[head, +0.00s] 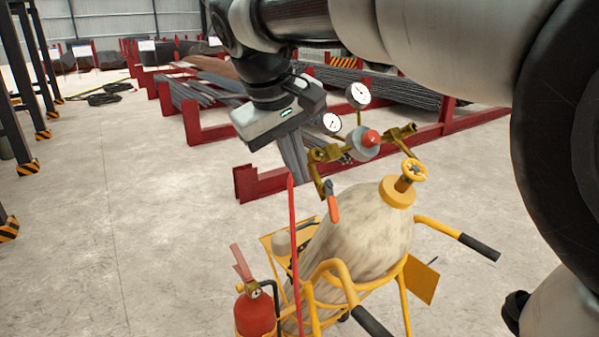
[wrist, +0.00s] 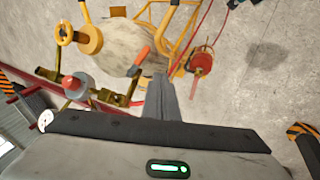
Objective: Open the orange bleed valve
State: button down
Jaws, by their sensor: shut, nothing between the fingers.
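The orange bleed valve lever (head: 333,208) hangs down below the brass fitting (head: 324,155) of the regulator on the gas cylinder. In the wrist view the orange lever (wrist: 141,55) lies just beyond and left of my fingertips. My gripper (head: 303,180) points down, to the left of the lever in the head view. Its fingers (wrist: 160,78) are together and hold nothing. They look close to the lever, but I cannot tell whether they touch it.
The pale cylinder (head: 365,230) stands in a yellow cart (head: 335,270) with a yellow handwheel (head: 414,170) on top. Two gauges (head: 358,94) and a red knob (head: 371,138) sit nearby. A red extinguisher (head: 255,310) is at front. Open floor (head: 120,220) lies left.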

aim_at(331, 201)
jog(key=w+d+r+b+x, duration=0.1)
jog(key=d+x, duration=0.1)
jog(key=x, duration=0.9)
jog(key=shift+w+f, duration=0.25)
jog(key=shift+w, duration=0.2)
jog(key=shift+d+f, duration=0.1)
jog(key=shift+s+d+f+n+t+b, duration=0.1)
jog(key=shift+d+f+n+t+b, duration=0.4)
jog(key=shift+b, duration=0.6)
jog(key=shift+r, duration=0.3)
